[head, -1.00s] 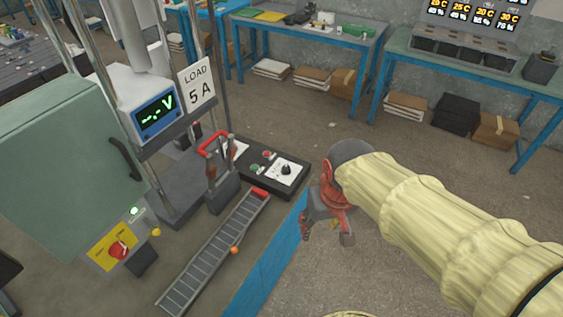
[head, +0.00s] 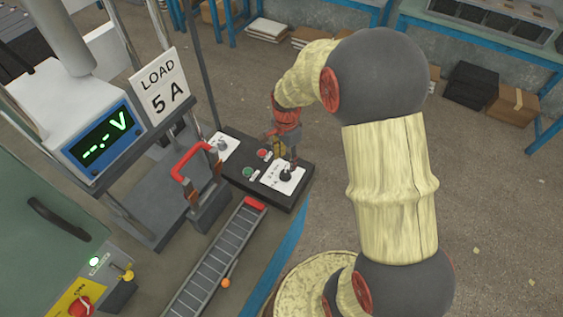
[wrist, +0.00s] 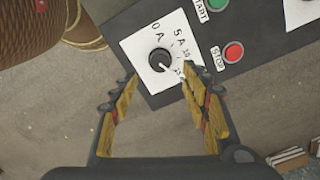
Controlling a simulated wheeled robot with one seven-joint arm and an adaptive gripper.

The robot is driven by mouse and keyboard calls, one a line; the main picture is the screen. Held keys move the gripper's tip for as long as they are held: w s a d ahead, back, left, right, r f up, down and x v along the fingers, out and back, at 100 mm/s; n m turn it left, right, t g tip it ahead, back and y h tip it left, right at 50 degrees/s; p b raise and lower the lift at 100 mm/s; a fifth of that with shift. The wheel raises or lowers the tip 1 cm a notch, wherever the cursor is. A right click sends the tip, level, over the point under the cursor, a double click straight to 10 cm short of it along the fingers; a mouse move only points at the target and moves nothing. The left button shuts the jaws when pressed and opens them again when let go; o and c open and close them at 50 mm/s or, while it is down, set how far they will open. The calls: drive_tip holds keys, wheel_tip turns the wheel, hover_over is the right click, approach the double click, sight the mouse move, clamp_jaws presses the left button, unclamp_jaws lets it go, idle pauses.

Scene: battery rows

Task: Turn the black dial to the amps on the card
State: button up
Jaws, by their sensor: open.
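The card (head: 160,88) on the test stand reads "LOAD 5 A". The black dial (wrist: 160,61) sits on a white scale plate (wrist: 137,48) of the dark control box, marked 0 A, 5 A, 10 and 15. Which mark the dial points to is not clear. My gripper (wrist: 160,88) is open and empty, with its two fingers apart and the dial just beyond the tips, between their lines. In the head view my gripper (head: 284,157) hangs over the box beside the dial (head: 286,177), partly covering the plate.
A green START button (wrist: 216,4) and red STOP button (wrist: 233,51) sit beside the scale plate. A red-handled switch (head: 195,165) and the display (head: 103,137) reading "--.- V" stand left of the box. Open floor lies to its right.

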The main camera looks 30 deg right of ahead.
sight(285, 172)
drive_tip(key=shift+m, duration=0.7)
drive_tip(key=shift+f, duration=0.3)
wheel_tip(285, 172, down, 7)
drive_tip(key=shift+f+b, duration=0.1)
drive_tip(key=shift+b, duration=1.15)
drive_tip(key=shift+c, duration=1.3)
drive_tip(key=c, duration=0.8)
drive_tip(key=shift+c, duration=0.4)
